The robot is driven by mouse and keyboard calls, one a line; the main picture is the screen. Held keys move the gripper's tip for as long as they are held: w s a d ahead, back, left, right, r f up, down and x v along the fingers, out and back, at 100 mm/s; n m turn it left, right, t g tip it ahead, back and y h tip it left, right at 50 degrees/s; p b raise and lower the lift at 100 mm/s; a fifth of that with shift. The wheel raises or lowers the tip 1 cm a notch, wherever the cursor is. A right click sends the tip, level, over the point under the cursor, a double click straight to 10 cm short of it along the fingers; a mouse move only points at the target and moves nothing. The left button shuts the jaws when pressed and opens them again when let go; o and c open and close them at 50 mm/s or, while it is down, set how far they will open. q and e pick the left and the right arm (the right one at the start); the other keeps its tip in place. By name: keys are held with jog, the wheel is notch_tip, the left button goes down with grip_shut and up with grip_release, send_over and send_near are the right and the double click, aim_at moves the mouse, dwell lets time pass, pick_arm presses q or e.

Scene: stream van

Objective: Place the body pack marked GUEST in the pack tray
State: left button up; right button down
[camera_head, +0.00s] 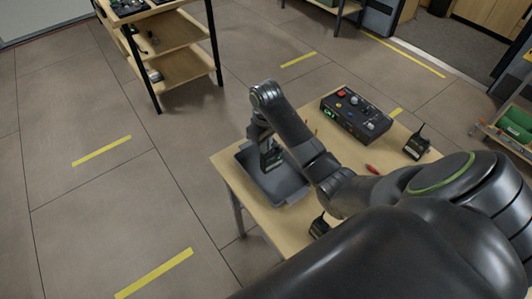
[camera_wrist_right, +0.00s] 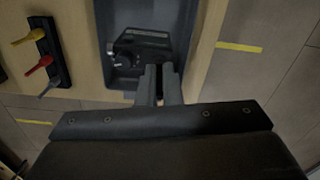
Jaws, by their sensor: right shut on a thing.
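My right gripper (camera_head: 264,141) reaches over the dark grey pack tray (camera_head: 288,190) on the wooden table. It is shut on a black body pack (camera_head: 271,160), which is over or in the tray. Whether the pack touches the tray floor I cannot tell. In the right wrist view the gripper's fingers (camera_wrist_right: 161,84) meet the edge of the pack (camera_wrist_right: 138,52), with the tray (camera_wrist_right: 183,18) around it. The label on the pack is too small to read. Two other black packs are on the table, one at the right (camera_head: 416,146) and one at the near edge (camera_head: 319,227). My left gripper is not in view.
A black control box (camera_head: 355,114) with a red button stands at the back of the table. A small red item (camera_head: 372,169) lies near my arm. A black strip (camera_wrist_right: 48,52) with yellow, red and grey pieces is beside the tray. A shelf (camera_head: 175,50) stands at the back left.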

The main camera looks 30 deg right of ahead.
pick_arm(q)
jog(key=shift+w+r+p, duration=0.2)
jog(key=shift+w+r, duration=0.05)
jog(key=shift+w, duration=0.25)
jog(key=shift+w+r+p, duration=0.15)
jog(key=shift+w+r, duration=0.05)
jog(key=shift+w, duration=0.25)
pick_arm(e)
jog(key=shift+f, duration=2)
jog(key=shift+w+f, duration=0.1)
jog(key=c, duration=1.6)
grip_release()
jog(key=shift+c, duration=0.2)
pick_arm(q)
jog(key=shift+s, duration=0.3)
pick_arm(e)
jog(key=shift+o, duration=0.2)
notch_tip(320, 180, up, 7)
jog(key=shift+r+b, duration=0.2)
jog(key=shift+b, duration=0.5)
notch_tip(320, 180, up, 3)
jog(key=p, duration=0.2)
jog(key=shift+f+p, duration=0.15)
jog(key=shift+p, duration=0.25)
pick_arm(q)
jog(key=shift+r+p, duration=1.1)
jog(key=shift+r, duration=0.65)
pick_arm(e)
jog(key=shift+r, duration=1.1)
